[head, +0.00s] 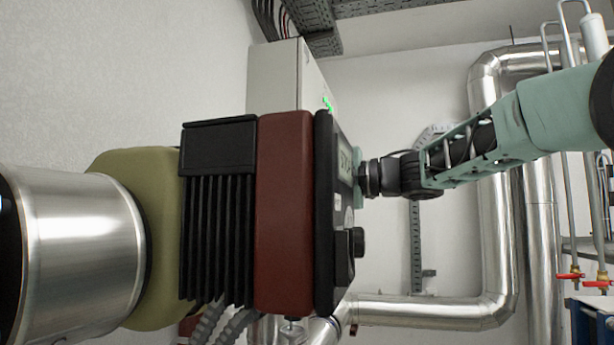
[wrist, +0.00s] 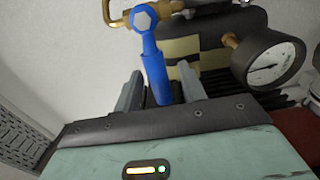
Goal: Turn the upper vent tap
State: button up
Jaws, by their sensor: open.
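A tap with a blue lever (wrist: 154,62) and a hex nut at its top shows in the wrist view, on brass pipework (wrist: 122,16). My gripper (wrist: 160,72) is open, with one finger on each side of the blue lever. The lever's lower end is hidden behind the gripper body, and I cannot tell whether either finger touches it. In the head view my arm reaches in from the right, and the gripper and the blue tap are hidden behind the pump.
A round pressure gauge (wrist: 275,65) on a brass fitting stands close right of the fingers. The red pump (head: 285,215) with black fins fills the head view's middle. Metal pipes (head: 497,220) run behind my arm. Red-handled taps (head: 570,276) are at the lower right.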

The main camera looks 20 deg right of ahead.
grip_shut()
